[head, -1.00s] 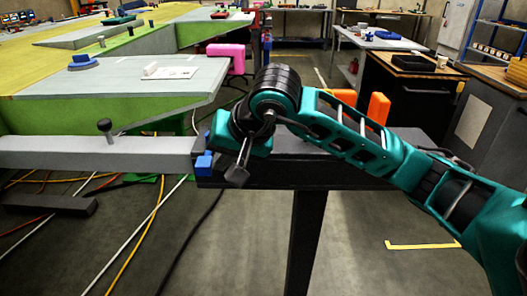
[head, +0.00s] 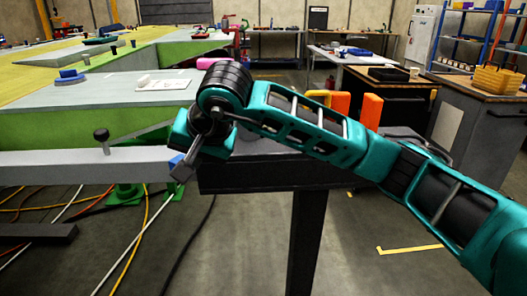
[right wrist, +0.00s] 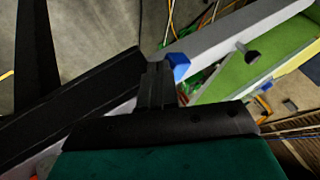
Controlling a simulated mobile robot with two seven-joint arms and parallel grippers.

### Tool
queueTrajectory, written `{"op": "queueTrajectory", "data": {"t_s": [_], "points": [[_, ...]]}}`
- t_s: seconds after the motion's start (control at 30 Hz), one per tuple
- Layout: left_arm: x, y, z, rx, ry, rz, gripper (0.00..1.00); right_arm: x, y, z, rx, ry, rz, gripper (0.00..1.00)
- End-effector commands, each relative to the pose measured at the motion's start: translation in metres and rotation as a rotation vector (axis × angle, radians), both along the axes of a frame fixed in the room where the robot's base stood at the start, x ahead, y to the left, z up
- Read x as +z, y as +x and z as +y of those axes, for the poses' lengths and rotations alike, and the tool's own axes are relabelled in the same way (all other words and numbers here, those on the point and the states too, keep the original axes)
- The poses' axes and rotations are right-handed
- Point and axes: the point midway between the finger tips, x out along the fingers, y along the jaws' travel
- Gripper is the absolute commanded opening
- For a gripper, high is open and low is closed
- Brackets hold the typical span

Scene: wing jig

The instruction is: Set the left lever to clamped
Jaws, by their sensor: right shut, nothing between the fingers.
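A black-knobbed stem (head: 101,136) stands upright on the grey beam (head: 60,164) at the left. It also shows in the right wrist view (right wrist: 249,55). A small blue block (head: 176,161) is at the beam's right end, partly hidden by my right gripper (head: 182,173). I cannot tell if the block is part of a lever. In the right wrist view my right gripper's fingers (right wrist: 155,84) are shut and empty, and the blue block (right wrist: 178,66) appears right beside their tips; contact is unclear. No lever marking is readable. My left gripper is out of view.
A black table (head: 250,177) stands under my right arm. The green-sided wing panel (head: 60,115) lies behind the beam, with a blue part (head: 68,76) on it. Orange blocks (head: 371,110) stand behind my arm. Cables cross the floor at left.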

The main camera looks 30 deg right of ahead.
Motion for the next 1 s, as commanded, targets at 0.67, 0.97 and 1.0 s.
{"op": "queueTrajectory", "data": {"t_s": [0.67, 0.97, 1.0], "points": [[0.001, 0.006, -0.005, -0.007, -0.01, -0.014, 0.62, 0.001, 0.017, 0.018, 0.003, 0.003, -0.005, 0.0], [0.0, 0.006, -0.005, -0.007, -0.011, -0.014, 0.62, 0.002, 0.017, 0.019, 0.004, 0.003, -0.008, 0.0], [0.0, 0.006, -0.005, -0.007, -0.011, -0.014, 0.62, 0.002, 0.017, 0.018, 0.004, 0.003, -0.008, 0.0]]}}
